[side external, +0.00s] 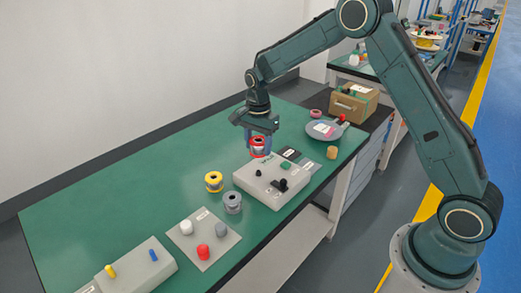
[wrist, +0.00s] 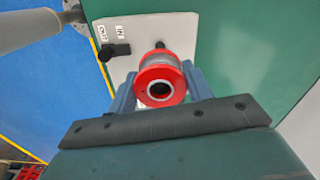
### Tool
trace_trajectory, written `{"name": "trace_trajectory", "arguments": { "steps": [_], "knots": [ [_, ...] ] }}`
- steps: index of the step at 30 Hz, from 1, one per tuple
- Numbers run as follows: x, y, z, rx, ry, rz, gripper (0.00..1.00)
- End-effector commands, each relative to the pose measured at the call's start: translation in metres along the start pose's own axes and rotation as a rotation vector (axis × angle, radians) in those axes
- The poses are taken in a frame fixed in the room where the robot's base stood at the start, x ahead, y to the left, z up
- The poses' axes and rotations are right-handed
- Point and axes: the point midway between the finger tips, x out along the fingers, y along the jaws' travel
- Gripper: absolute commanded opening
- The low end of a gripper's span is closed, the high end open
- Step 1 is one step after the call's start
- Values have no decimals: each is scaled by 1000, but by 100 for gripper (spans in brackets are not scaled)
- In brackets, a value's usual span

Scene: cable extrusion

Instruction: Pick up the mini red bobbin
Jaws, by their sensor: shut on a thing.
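The mini red bobbin (side external: 260,146) is between the fingers of my gripper (side external: 260,144), over the back left part of a grey control box. In the wrist view the bobbin (wrist: 160,84) shows its red flange and dark centre hole, with a blue finger of my gripper (wrist: 160,88) on each side. My gripper is shut on it. The bobbin appears held above the box, but the exact gap below it is hard to tell.
The grey control box (side external: 252,185) has black knobs and a green button. A yellow bobbin (side external: 214,181) and a grey bobbin (side external: 232,202) stand left of it. A plate with white, red and grey pegs (side external: 204,262) lies nearer. The table's left side (side external: 100,205) is clear.

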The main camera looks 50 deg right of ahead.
Motion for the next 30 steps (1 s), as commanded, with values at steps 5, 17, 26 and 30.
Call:
{"name": "trace_trajectory", "arguments": {
  "steps": [5, 17, 26, 30],
  "knots": [
    [-42, -1, 0, 0, 1, -5, 21],
    [-102, -1, 0, 0, 1, -3, 21],
    [-111, 0, 0, 0, 0, -1, 21],
    [-111, 0, 0, 0, 0, -1, 21]
  ]
}}
